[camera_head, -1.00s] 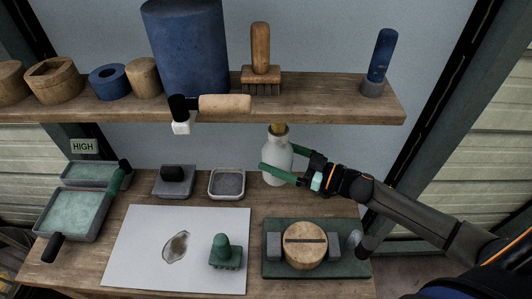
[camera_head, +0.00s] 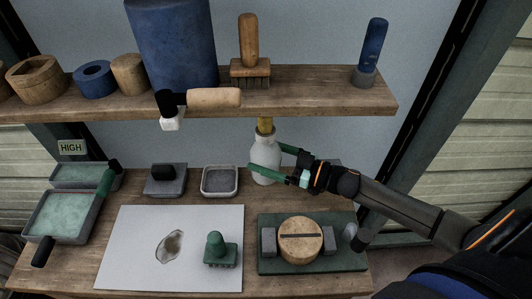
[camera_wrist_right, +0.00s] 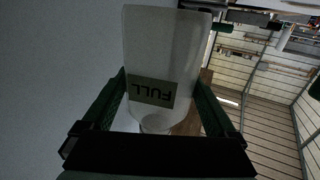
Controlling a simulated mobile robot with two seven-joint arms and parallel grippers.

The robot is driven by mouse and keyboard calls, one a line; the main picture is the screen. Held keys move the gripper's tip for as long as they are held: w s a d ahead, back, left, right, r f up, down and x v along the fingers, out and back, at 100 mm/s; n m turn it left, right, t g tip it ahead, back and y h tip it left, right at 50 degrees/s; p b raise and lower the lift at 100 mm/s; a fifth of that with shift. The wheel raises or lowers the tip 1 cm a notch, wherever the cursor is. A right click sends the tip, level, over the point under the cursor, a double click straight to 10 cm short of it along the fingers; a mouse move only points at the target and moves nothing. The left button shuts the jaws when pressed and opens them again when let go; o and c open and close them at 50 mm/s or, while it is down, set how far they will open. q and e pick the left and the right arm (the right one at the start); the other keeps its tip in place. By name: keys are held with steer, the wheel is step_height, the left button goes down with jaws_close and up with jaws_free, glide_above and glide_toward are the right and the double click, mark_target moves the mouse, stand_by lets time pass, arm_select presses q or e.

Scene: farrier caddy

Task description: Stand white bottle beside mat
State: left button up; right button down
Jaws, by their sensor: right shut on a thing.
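The white bottle (camera_head: 264,160) with a yellow top is upright at the back of the table, below the shelf. My right gripper (camera_head: 272,165) is shut on the bottle, with its green fingers on either side. In the right wrist view the bottle (camera_wrist_right: 165,50) lies between the fingers, with a label reading FULL. I cannot tell whether its base touches the table. A pale mat (camera_head: 130,265) with a dark stain lies front left of the bottle. A dark green mat (camera_head: 340,264) lies in front of it. My left gripper is not in view.
A small grey tray (camera_head: 204,190) stands left of the bottle, beside a grey block with a black top (camera_head: 165,178). A green brush (camera_head: 220,252) sits on the pale mat; a round wooden piece (camera_head: 300,248) is on the green mat. The shelf (camera_head: 310,98) overhangs behind.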

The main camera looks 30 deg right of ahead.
steer(key=shift+f, duration=0.55)
steer(key=shift+f+b, duration=0.45)
steer(key=shift+f, duration=0.05)
stand_by(0.4)
steer(key=shift+c, duration=0.2)
jaws_free()
steer(key=shift+o, duration=0.2)
steer(key=shift+f, duration=0.2)
steer(key=shift+r, duration=0.2)
